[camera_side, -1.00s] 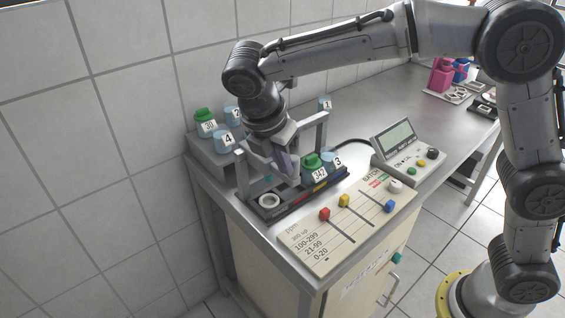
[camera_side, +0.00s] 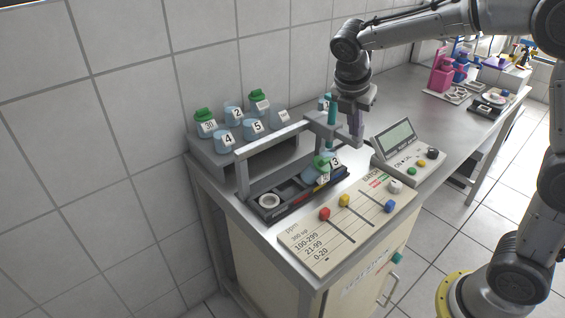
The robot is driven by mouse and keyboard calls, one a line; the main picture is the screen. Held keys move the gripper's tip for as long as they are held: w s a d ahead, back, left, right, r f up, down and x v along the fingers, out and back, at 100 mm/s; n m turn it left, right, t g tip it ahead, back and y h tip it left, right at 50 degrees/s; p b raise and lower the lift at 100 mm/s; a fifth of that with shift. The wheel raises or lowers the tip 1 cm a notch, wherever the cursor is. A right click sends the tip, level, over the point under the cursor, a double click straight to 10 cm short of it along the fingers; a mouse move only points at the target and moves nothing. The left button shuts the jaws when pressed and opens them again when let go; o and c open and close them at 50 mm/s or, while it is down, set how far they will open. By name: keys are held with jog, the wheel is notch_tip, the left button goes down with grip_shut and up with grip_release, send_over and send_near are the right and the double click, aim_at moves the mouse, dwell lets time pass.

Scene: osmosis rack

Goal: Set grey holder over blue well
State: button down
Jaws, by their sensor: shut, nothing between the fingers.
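The grey holder (camera_side: 320,122) appears to be a block at the right end of a raised grey rail, with a teal cylinder (camera_side: 331,107) upright in it. The rail spans the dark tray (camera_side: 262,211). A blue mark shows near the tray's right end, below the holder; the blue well itself is hidden by a green-lidded cup (camera_side: 321,162) and a blue cup tagged 3 (camera_side: 336,160). The green-lidded cup looks tilted. My gripper (camera_side: 356,123) is shut and empty, pointing down just right of the holder; I cannot tell whether they touch.
Several tagged cups (camera_side: 228,136) stand on the shelf behind the rail. A slider panel (camera_side: 340,228) is in front, and a display box (camera_side: 398,142) is close right of my gripper.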

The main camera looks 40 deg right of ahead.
jog(key=shift+d, duration=0.35)
jog(key=s+a+r, duration=0.2)
jog(key=a+r, duration=0.5)
jog(key=r, duration=0.2)
jog(key=shift+a+r, duration=0.15)
jog(key=shift+a, duration=0.15)
